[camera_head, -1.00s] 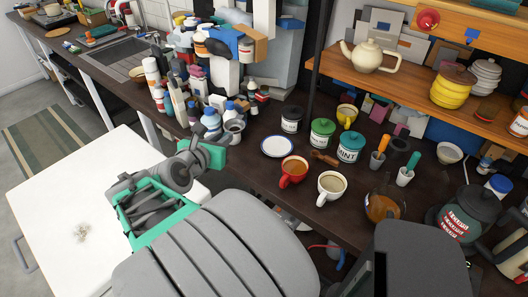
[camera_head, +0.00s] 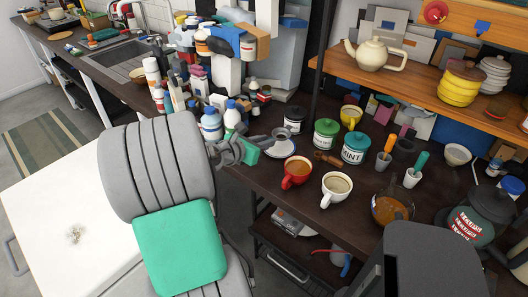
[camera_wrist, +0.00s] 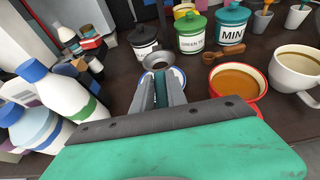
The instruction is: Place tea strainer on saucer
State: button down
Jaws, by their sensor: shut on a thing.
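My gripper (camera_head: 263,142) reaches over the dark counter from the left and is shut on the small grey metal tea strainer (camera_head: 281,133). In the wrist view the strainer (camera_wrist: 157,48) shows as a round bowl just beyond the fingertips (camera_wrist: 163,78). The saucer (camera_head: 286,151) is white with a dark blue rim and lies on the counter. The strainer is over or close by its far-left side. The gripper and strainer hide part of the saucer. I cannot tell whether the strainer touches it.
A red mug (camera_head: 297,169) and white mug (camera_head: 336,187) stand in front of the saucer to the right. Black (camera_head: 294,119), green (camera_head: 325,134) and MINT (camera_head: 355,148) jars stand behind. Blue-capped bottles (camera_head: 211,124) crowd the left. A wooden scoop (camera_head: 327,159) lies to the right.

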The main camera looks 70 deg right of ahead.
jog(key=shift+w+d+f, duration=0.15)
jog(key=shift+d+f, duration=0.1)
jog(key=shift+f, duration=0.1)
notch_tip(320, 180, down, 4)
jog(key=shift+w+d+r, duration=0.1)
jog(key=shift+d+r, duration=0.05)
jog(key=shift+r, duration=0.2)
jog(key=c, duration=1.3)
grip_release()
jog(key=shift+c, duration=0.2)
